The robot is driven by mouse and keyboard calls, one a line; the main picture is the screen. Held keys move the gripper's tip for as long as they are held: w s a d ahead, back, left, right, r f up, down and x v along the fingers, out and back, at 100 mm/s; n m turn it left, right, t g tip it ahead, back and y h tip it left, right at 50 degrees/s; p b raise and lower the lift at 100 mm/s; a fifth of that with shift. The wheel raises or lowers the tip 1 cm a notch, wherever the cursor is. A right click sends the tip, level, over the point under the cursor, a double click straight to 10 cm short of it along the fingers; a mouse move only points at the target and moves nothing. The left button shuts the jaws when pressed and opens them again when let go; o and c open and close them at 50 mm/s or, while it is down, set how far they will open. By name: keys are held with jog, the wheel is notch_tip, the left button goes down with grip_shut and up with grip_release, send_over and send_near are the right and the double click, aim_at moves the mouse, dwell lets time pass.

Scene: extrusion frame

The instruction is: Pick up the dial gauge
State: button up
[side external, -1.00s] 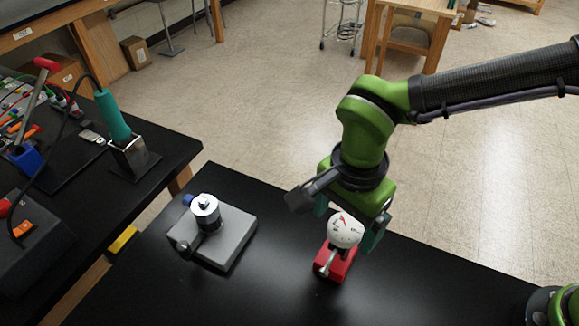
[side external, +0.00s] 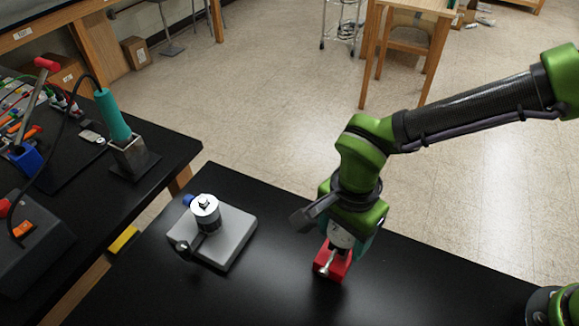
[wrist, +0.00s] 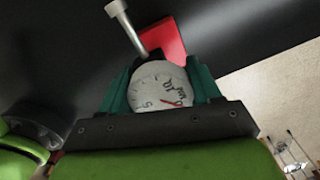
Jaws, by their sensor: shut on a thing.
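The dial gauge (side external: 341,237) has a round white face with a red needle and a metal stem. It sits in a red holder (side external: 333,264) on the black table. My gripper (side external: 346,240) is down around the gauge, its teal fingers closed against both sides of the dial. In the wrist view, the dial (wrist: 160,88) lies between the two fingers, and the stem (wrist: 126,27) points up and left beside the red holder (wrist: 166,38). The upper part of the dial is hidden by my gripper in the side view.
A grey base plate (side external: 232,243) with a metal cylinder (side external: 205,211) stands to the left on the same table. A second bench at far left holds a teal-handled tool in a stand (side external: 128,150). The black tabletop (side external: 270,290) between plate and holder is clear.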

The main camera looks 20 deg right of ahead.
grip_shut()
jog(key=shift+r, duration=0.15)
